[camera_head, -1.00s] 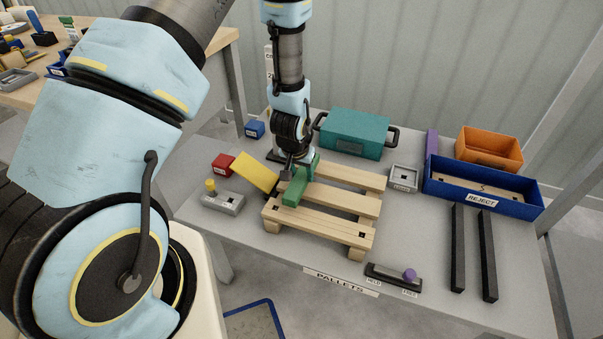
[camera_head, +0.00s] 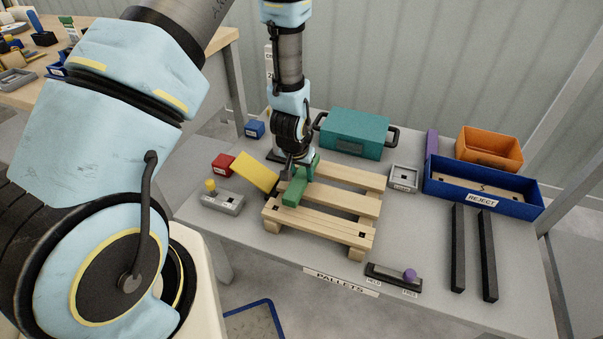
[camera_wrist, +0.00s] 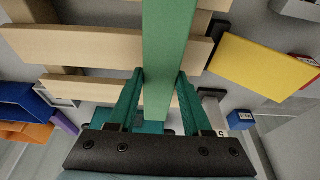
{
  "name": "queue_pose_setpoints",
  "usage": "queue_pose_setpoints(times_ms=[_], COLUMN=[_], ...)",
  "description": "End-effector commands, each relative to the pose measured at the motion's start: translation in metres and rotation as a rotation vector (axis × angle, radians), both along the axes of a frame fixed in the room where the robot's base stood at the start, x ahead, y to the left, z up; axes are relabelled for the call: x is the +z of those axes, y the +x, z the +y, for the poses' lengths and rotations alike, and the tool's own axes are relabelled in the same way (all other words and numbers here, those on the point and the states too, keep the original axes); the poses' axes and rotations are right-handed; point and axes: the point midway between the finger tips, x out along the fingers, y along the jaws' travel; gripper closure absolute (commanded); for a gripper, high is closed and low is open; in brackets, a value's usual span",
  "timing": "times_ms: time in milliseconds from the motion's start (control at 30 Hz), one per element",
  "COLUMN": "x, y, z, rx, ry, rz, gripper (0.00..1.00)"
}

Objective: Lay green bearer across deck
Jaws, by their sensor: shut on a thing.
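The green bearer (camera_head: 296,188) lies crosswise over the slats of the wooden pallet (camera_head: 357,203), towards the pallet's left side. My gripper (camera_head: 299,170) is over the bearer's far part, with its fingers down around it. In the wrist view the bearer (camera_wrist: 168,60) runs lengthwise between the two teal fingers of my gripper (camera_wrist: 157,90), which are shut on it. The bearer looks level and appears to rest on the slats, though its underside is hidden. Its far end is partly hidden by my wrist in the head view.
A yellow block (camera_head: 254,173) leans at the pallet's left edge. A red block (camera_head: 223,163) and a grey fixture (camera_head: 222,202) stand left of it. A teal case (camera_head: 354,134) is behind. A blue reject bin (camera_head: 481,191) and two dark bars (camera_head: 473,248) are at right.

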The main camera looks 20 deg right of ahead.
Motion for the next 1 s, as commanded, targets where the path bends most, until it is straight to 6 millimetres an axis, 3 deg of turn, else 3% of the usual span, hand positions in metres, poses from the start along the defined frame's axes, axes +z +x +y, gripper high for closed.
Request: queue_pose_setpoints(times_ms=[867, 900, 1000], x=[-0.021, -0.021, -0.02], y=[0.0, 0.0, 0.0], z=[0.0, 0.0, 0.0], rx=[0.0, 0.0, 0.0], ry=[-0.001, -0.001, -0.001], rz=[-0.001, -0.001, -0.001], gripper=[1.0, 0.49, 0.37])
